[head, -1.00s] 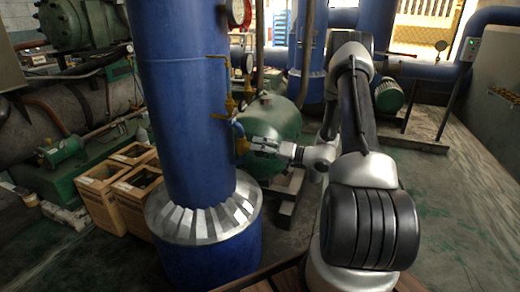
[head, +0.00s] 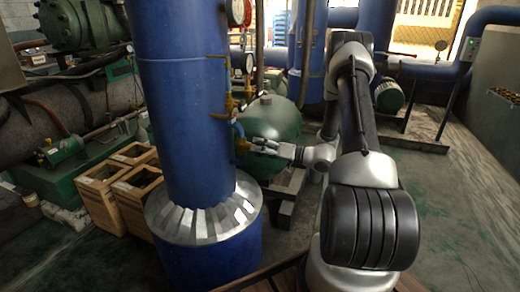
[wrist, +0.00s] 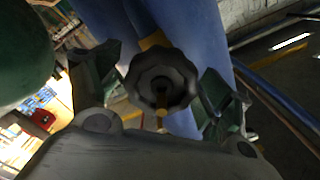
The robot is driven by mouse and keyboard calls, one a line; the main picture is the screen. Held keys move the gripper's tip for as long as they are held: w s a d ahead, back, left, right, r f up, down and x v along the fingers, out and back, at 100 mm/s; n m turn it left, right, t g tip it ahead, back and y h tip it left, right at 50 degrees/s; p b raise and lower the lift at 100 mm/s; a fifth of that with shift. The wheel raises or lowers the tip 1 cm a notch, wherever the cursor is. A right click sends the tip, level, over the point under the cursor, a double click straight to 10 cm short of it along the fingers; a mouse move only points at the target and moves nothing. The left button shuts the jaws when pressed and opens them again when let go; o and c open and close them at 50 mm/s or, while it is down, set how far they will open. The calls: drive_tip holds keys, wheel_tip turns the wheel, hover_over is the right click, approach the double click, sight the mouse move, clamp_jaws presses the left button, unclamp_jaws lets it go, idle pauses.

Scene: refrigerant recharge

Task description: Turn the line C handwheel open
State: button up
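A dark, scalloped handwheel (wrist: 160,80) faces the camera in the middle of the wrist view, with a brass stem at its centre. Brass valve parts show behind it, against a blue pipe. My gripper (wrist: 162,85) is open, with one finger left of the wheel and one right, both close to its rim; I cannot tell whether they touch. In the head view my gripper (head: 250,143) reaches left to a brass valve (head: 240,146) on the thick blue column (head: 185,110). The wheel is hard to make out there, and no line label is readable.
A green tank (head: 275,125) stands right behind my gripper. More brass valves (head: 230,103) and gauges (head: 238,12) sit higher on the column. Wooden crates (head: 100,190) stand at left. The floor at right is clear.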

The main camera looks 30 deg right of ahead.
drive_tip(key=shift+d, duration=0.1)
drive_tip(key=v, duration=1.2)
drive_tip(key=shift+r, duration=0.1)
